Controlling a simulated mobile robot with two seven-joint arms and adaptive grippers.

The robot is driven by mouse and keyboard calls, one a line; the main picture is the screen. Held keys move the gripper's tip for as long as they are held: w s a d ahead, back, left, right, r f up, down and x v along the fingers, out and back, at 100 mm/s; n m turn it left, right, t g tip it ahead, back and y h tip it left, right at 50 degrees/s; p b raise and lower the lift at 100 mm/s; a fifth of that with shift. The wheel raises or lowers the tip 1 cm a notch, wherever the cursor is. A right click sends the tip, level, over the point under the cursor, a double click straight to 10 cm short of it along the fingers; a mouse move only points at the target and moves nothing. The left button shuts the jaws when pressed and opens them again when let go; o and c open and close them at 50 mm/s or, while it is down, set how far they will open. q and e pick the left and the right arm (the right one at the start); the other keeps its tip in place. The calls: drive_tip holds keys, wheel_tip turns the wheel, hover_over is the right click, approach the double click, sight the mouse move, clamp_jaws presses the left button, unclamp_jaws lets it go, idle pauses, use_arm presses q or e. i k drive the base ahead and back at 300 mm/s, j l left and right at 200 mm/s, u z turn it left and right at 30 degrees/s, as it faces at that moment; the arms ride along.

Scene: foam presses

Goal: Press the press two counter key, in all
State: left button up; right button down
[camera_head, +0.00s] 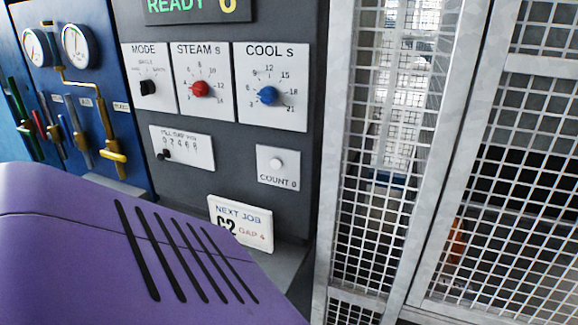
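A control panel (225,117) fills the upper left of the head view. Low on its right is a white plate labelled "COUNT 0" (278,182) with a round white key (277,165) on it. The key stands clear, with nothing touching it. I cannot see which press number this panel belongs to. A purple cover with black slots fills the lower left and hides what is below. Neither of my grippers is in view.
Above the key are the MODE knob (148,87), red STEAM knob (200,89) and blue COOL knob (268,95). A fill gap slider plate (181,148) sits left. A "NEXT JOB C2 GAP 4" card (243,222) stands below. A mesh guard (385,150) rises at right.

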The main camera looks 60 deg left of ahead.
sight(276, 164)
drive_tip(key=u, duration=2)
